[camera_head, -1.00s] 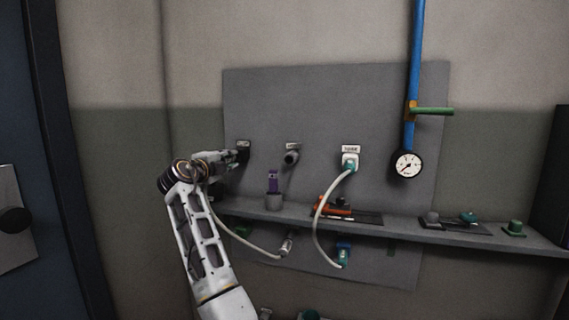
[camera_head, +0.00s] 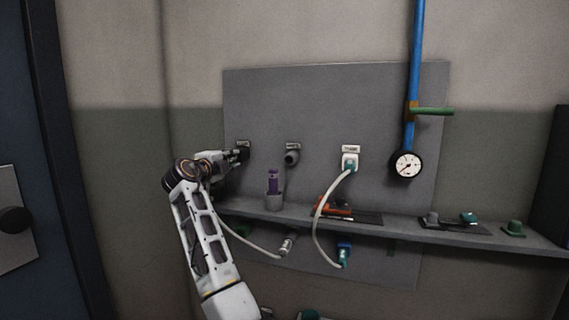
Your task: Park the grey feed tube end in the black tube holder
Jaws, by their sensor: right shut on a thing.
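My right gripper (camera_head: 238,156) is at the left end of the grey wall panel, just below the leftmost small label plate. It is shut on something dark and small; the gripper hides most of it. A pale tube (camera_head: 245,242) runs from behind my arm, under the shelf, to a grey end fitting (camera_head: 287,245) below the panel's middle. Whether its other end is in my gripper is hidden. A dark grey round fitting (camera_head: 291,158) sits under the middle label plate. I cannot tell which dark part near the gripper is the black tube holder. My left gripper is not in view.
A second pale tube (camera_head: 320,215) loops from a teal-and-white fitting (camera_head: 350,162) to a blue-teal fitting (camera_head: 343,255). A blue pipe (camera_head: 416,60) with gauge (camera_head: 406,165) stands right.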

